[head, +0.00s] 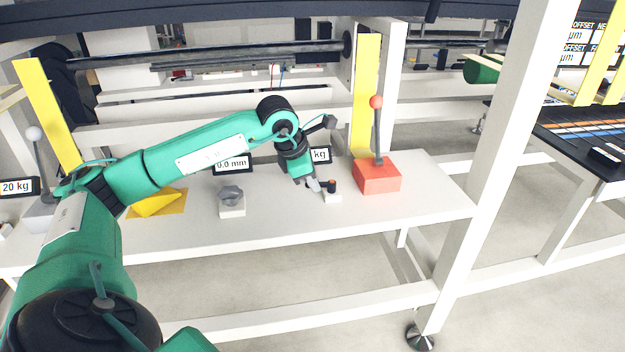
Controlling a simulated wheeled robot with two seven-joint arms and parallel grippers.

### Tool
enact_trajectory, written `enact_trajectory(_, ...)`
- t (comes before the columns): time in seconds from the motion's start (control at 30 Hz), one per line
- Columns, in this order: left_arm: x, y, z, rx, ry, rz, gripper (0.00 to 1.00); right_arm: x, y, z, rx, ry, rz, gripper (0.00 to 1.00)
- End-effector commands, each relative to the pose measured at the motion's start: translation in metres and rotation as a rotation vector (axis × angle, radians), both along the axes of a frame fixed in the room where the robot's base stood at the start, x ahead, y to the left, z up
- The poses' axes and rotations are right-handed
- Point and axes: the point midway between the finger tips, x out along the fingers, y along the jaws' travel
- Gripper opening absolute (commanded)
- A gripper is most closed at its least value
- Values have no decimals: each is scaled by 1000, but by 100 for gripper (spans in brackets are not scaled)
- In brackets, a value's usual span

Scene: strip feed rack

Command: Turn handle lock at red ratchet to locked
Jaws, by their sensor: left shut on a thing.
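The red ratchet (377,176) is a red block on the white bench, with an upright grey lever topped by a red ball (376,102). Just left of it is the handle lock (332,196), a small white base with a dark, red-tipped handle. My left gripper (317,186) reaches down from the left and is shut on the handle lock's handle. The fingers are small here and partly hide the grip. The handle's exact angle is hard to tell. My right gripper is not in view.
On the white bench (290,231) are a grey knob on a white base (231,203), a yellow wedge (156,203) and a white-ball lever (35,134) at left. Small displays stand behind. A white post (488,150) rises right of the bench. The bench front is clear.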

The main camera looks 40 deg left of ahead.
Motion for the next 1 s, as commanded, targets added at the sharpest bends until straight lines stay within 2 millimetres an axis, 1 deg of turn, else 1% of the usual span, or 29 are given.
enact_trajectory(0.17,0,1,1,1,-1,2,0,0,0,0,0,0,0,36)
enact_trajectory(0.2,0,1,1,1,-1,2,20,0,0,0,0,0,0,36)
enact_trajectory(0.27,0,1,1,1,-1,2,32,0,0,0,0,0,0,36)
enact_trajectory(0.3,0,0,1,1,-1,2,36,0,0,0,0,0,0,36)
enact_trajectory(0.57,0,0,1,0,-1,1,36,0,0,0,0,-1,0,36)
enact_trajectory(0.67,-2,1,6,1,-3,2,36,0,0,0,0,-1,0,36)
enact_trajectory(0.77,-7,3,18,1,-4,2,36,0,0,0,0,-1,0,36)
enact_trajectory(0.83,-13,5,31,1,-5,2,36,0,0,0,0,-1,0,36)
enact_trajectory(1.0,-29,10,68,2,-5,4,36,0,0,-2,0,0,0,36)
